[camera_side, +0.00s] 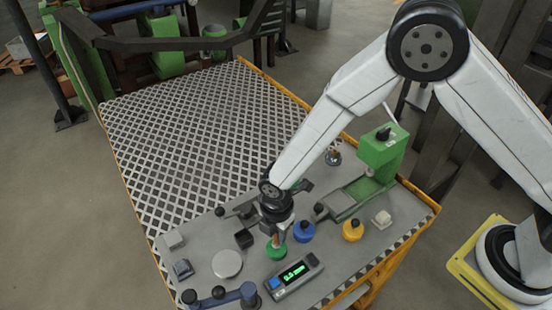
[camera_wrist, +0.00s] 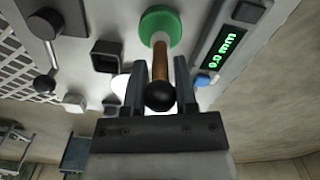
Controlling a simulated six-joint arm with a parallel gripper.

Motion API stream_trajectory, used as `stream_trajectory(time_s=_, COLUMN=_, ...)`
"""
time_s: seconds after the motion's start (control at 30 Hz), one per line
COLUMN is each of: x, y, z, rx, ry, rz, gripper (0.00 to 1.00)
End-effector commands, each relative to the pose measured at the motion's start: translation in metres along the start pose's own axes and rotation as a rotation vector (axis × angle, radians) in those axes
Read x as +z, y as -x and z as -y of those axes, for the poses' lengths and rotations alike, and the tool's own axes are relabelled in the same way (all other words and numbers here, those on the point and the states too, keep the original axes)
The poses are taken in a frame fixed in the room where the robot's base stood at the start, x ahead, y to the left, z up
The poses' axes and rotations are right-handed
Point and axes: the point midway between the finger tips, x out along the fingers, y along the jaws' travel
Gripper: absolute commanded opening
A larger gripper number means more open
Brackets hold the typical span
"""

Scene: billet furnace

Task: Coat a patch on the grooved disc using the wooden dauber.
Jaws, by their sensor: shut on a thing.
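My gripper (camera_side: 277,222) points down over the front of the bench and is shut on a wooden dauber (camera_side: 276,240). In the wrist view the fingers (camera_wrist: 160,72) flank its brown handle (camera_wrist: 160,62), with a black ball at the near end. The handle's far end meets a round green piece (camera_wrist: 160,24), also in the side view (camera_side: 276,251). I cannot tell whether this is the dauber's head or a separate pot. A pale round disc (camera_side: 227,263) lies left of the gripper, apart from it. Its grooves are not discernible; the fingers partly hide it in the wrist view (camera_wrist: 121,82).
A grey gauge with a green readout (camera_side: 293,275) lies close in front of the gripper. Blue (camera_side: 304,232) and yellow (camera_side: 352,230) knobbed pieces stand to the right, before a green machine (camera_side: 380,155). A black square cup (camera_side: 244,239) is just left. The lattice area (camera_side: 195,140) behind is clear.

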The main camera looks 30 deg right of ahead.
Motion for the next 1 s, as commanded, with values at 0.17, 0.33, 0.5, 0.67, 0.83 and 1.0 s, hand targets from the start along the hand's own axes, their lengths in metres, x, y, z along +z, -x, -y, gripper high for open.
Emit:
stream_trajectory(time_s=0.17, x=0.0000, y=-0.0004, z=0.0000, rx=0.000, ry=0.000, rz=0.000, gripper=0.00)
stream_trajectory(time_s=0.33, x=0.0000, y=-0.0018, z=-0.0001, rx=0.000, ry=0.000, rz=0.000, gripper=0.00)
stream_trajectory(time_s=0.5, x=0.0000, y=-0.0032, z=-0.0001, rx=0.000, ry=0.000, rz=0.000, gripper=0.00)
stream_trajectory(time_s=0.67, x=0.0000, y=-0.0045, z=-0.0002, rx=0.000, ry=0.000, rz=0.000, gripper=0.00)
stream_trajectory(time_s=0.83, x=-0.0001, y=-0.0058, z=-0.0003, rx=0.000, ry=0.000, rz=0.000, gripper=0.00)
stream_trajectory(time_s=1.0, x=-0.0001, y=-0.0072, z=-0.0003, rx=0.001, ry=0.000, rz=0.000, gripper=0.00)
